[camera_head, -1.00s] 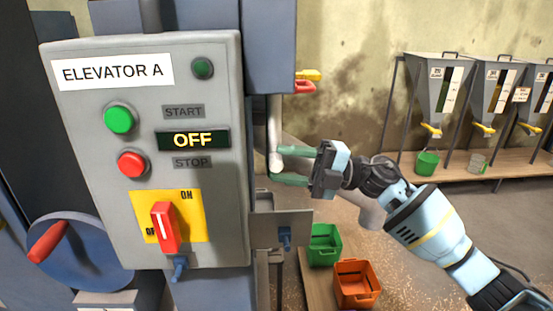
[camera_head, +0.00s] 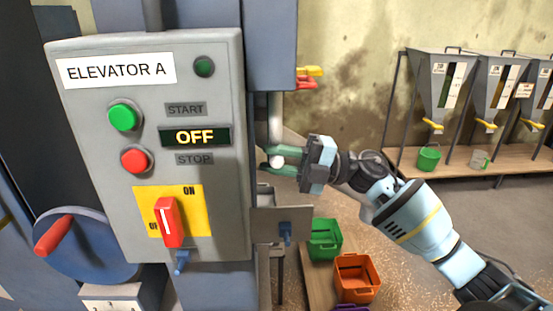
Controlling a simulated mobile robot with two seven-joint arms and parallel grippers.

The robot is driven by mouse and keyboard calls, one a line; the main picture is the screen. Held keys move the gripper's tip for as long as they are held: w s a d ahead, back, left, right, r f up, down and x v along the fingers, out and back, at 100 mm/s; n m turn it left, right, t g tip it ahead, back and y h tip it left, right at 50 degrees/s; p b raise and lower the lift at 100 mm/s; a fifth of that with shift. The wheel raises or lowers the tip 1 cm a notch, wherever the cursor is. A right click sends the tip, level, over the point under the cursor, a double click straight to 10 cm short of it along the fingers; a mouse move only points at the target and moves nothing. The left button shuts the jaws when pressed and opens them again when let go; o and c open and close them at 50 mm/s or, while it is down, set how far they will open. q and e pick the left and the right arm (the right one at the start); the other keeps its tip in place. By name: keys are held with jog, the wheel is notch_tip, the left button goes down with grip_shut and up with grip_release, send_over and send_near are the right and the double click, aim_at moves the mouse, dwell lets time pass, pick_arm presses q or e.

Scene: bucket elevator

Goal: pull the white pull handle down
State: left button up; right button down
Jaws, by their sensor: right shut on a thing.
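The white pull handle (camera_head: 275,128) hangs upright just right of the grey elevator control panel, below a blue-grey housing. My right gripper (camera_head: 277,159) reaches in from the right with its green fingers shut on the lower end of the white pull handle. The fingers hide part of that end. My left gripper is out of view.
The control panel (camera_head: 225,90) reads ELEVATOR A and OFF, with a red switch (camera_head: 168,222). A grey bracket (camera_head: 292,222) sits below my right gripper. Green (camera_head: 324,240) and orange (camera_head: 355,275) bins stand lower right. Hoppers (camera_head: 440,85) stand behind.

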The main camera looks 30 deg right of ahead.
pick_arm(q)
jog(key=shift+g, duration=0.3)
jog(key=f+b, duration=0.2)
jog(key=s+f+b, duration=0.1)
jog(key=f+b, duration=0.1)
pick_arm(e)
notch_tip(320, 180, down, 11)
jog(key=c, duration=1.2)
grip_release()
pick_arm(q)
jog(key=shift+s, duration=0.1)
pick_arm(e)
jog(key=shift+r, duration=0.2)
pick_arm(q)
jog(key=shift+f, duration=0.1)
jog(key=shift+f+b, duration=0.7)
jog(key=shift+b, duration=0.2)
pick_arm(e)
jog(key=v, duration=0.8)
